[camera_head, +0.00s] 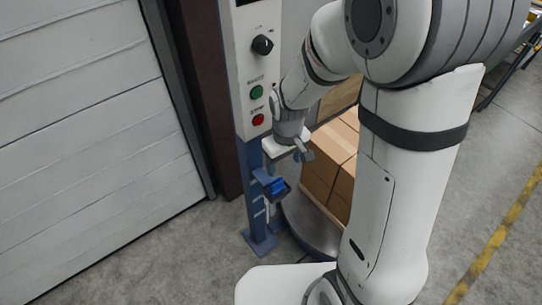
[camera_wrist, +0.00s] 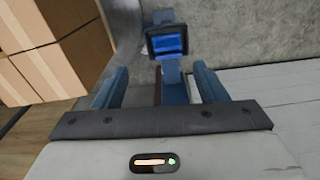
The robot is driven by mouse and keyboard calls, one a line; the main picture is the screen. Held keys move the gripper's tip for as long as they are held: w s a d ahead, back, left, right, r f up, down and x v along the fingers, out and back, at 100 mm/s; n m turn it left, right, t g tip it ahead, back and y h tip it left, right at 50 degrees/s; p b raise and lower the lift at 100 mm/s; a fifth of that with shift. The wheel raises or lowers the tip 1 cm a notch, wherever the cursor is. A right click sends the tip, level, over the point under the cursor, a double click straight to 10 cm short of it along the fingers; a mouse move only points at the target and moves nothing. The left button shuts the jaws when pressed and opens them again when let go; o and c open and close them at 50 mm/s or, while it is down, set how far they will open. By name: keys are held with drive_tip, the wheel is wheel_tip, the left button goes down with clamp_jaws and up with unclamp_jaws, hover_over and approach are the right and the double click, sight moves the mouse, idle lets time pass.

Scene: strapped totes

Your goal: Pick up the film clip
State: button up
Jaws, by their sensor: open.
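The film clip appears to be the small blue piece (camera_head: 278,186) on a dark holder fixed to the blue post. In the wrist view the blue piece (camera_wrist: 169,41) sits inside the dark holder's rim, ahead of my fingers and roughly centred between them. My gripper (camera_head: 303,153) is above and slightly right of the holder in the head view. The clip's exact shape is too small to make out.
The blue post (camera_head: 250,205) carries a white control panel (camera_head: 258,75) with a knob and buttons. Stacked cardboard boxes (camera_head: 333,170) stand close on the right, above a grey round base (camera_head: 312,232). A white shutter door (camera_head: 85,110) is at left. Bare floor (camera_head: 185,255) lies in front.

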hover_over(276, 181)
drive_tip(key=shift+n, duration=0.4)
drive_tip(key=f, duration=0.5)
drive_tip(key=shift+s+f, duration=0.2)
drive_tip(key=shift+w+f, duration=0.15)
drive_tip(key=shift+f, duration=2.75)
drive_tip(key=shift+c, duration=0.4)
drive_tip(key=c, duration=1)
drive_tip(key=shift+r, duration=0.1)
